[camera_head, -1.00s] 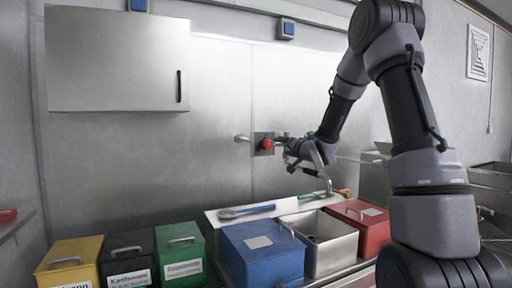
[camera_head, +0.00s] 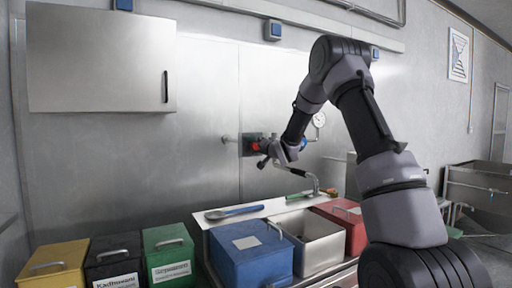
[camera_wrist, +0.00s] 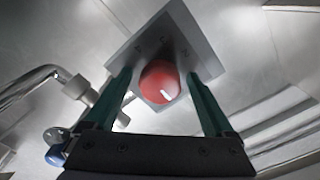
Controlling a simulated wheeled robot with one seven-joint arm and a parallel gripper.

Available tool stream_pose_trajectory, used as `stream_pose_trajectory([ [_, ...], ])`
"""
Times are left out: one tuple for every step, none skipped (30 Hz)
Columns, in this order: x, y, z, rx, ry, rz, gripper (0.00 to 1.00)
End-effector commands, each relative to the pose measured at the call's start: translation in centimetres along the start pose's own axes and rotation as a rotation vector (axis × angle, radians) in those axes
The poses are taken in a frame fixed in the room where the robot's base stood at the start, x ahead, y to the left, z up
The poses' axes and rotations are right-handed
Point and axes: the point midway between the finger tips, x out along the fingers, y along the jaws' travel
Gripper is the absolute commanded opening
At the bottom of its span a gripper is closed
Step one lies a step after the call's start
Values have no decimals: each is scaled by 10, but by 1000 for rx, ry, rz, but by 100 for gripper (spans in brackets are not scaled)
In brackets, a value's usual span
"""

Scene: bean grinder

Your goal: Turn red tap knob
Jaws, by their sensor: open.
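The red tap knob (camera_wrist: 160,82) is round with a white mark, on a square grey plate (camera_wrist: 195,42) with letters. In the head view the knob (camera_head: 255,147) shows on the metal back wall above the sink, partly covered by my gripper (camera_head: 268,151). In the wrist view my gripper (camera_wrist: 158,78) is open. Its two green fingers reach to the left and right sides of the knob, with the knob between them. I cannot tell whether either finger touches it.
A metal pipe (camera_wrist: 30,84) with a blue fitting lies left of the fingers in the wrist view. Below stand a blue box (camera_head: 250,255), an open steel bin (camera_head: 318,250), a red box (camera_head: 346,226) and yellow, black and green boxes. A cabinet (camera_head: 100,60) hangs upper left.

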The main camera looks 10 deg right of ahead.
Motion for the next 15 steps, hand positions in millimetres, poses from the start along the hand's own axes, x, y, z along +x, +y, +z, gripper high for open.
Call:
stream_pose_trajectory([
  [0, 0, 0, 0, 0, 0, 88],
  [0, 0, 0, 0, 0, 0, 88],
  [0, 0, 0, 0, 0, 0, 88],
  [0, 0, 0, 0, 0, 0, 88],
  [0, 0, 0, 0, 0, 0, 84],
  [0, 0, 0, 0, 0, 0, 69],
  [0, 0, 0, 0, 0, 0, 57],
  [0, 0, 0, 0, 0, 0, 46],
  [0, 0, 0, 0, 0, 0, 31],
  [0, 0, 0, 0, 0, 0, 19],
  [0, 0, 0, 0, 0, 0, 8],
  [0, 0, 0, 0, 0, 0, 2],
  [0, 0, 0, -1, 0, 0, 2],
  [0, 0, 0, -1, 0, 0, 2],
  [0, 0, 0, -3, 0, 0, 2],
])
